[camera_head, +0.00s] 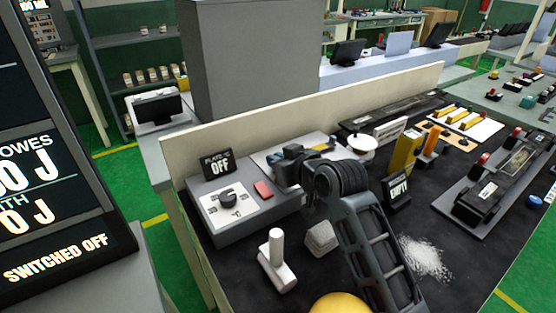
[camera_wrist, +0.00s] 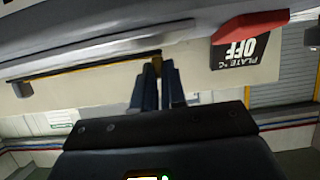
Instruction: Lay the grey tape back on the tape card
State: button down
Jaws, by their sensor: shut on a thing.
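My gripper (camera_head: 290,168) is above the grey control box and the pale grey plate behind it, at the left of the bench. In the wrist view my gripper (camera_wrist: 158,72) has its fingers close together. A narrow grey piece, seemingly the grey tape (camera_wrist: 171,72), shows by the fingertips; most of it is hidden. A pale card (camera_head: 487,130) with yellow strips lies at the back right, well away from my gripper. It may be the tape card, but I cannot tell for sure.
The control box (camera_head: 235,232) has a knob and a "PLATE OFF" sign (camera_head: 218,164). A white T-shaped piece (camera_head: 276,265), a grey block (camera_head: 321,238), an "EMPTY" sign (camera_head: 397,190) and white powder (camera_head: 423,258) lie nearby. A clamp fixture (camera_head: 490,195) stands right.

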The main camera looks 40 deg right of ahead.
jog(key=c, duration=1.1)
grip_release()
jog(key=v, duration=0.7)
jog(key=shift+s+r+b, duration=0.15)
jog(key=shift+s+b, duration=0.25)
